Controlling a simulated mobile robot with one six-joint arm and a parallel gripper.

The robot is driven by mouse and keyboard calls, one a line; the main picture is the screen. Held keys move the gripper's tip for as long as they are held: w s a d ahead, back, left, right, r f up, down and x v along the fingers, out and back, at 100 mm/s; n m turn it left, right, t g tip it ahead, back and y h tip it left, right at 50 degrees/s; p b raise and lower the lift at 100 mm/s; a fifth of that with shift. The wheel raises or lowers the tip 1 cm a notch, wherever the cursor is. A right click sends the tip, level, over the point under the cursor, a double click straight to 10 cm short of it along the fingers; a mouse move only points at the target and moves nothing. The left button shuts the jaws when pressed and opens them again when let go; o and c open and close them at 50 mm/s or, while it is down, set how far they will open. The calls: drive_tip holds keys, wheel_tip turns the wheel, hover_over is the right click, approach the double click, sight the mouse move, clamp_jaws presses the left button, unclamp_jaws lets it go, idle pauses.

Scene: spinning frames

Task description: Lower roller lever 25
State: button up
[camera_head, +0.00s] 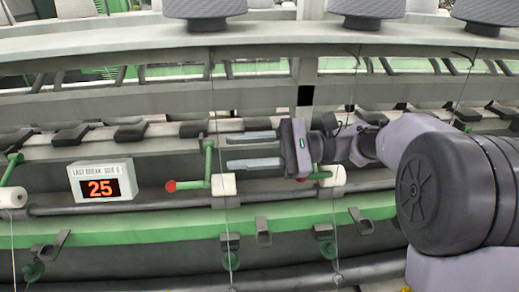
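A white box with a lit display (100,182) reads 25 in red digits and stands at the left on the frame. To its right is a green lever (208,168) with a red knob (171,186) at its left end, beside a white roll (223,184). No number shows on the lever itself. My gripper (230,152) reaches in from the right, its two grey fingers apart, one above the other, with nothing seen between them. The fingertips appear just right of the green lever's upright part and above the white roll; I cannot tell the depth between them.
Another green lever (11,168) and white roll (12,197) are at the left edge. A further white roll (332,176) sits below my wrist. Thin threads hang down past the rolls. Dark pads (131,133) line the bar above, and a green rail (130,226) runs below.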

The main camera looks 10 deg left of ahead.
drive_tip(key=shift+v, duration=1.7)
drive_tip(key=shift+s, duration=0.1)
drive_tip(key=s+d+f+n+t+h, duration=0.1)
drive_tip(key=s+d+f+t+h, duration=0.2)
drive_tip(key=s+d+h, duration=0.3)
drive_tip(key=s+d+f+n+t+h, duration=0.1)
drive_tip(key=s+d+f+t+h, duration=0.35)
drive_tip(key=s, duration=0.45)
drive_tip(key=s+d+n+t+h, duration=0.1)
drive_tip(key=d+t+h, duration=0.35)
drive_tip(key=d, duration=0.35)
drive_tip(key=s+f+b, duration=0.3)
drive_tip(key=f+b, duration=1.1)
drive_tip(key=f, duration=0.4)
drive_tip(key=shift+d+f+g, duration=0.2)
drive_tip(key=shift+d+g, duration=0.1)
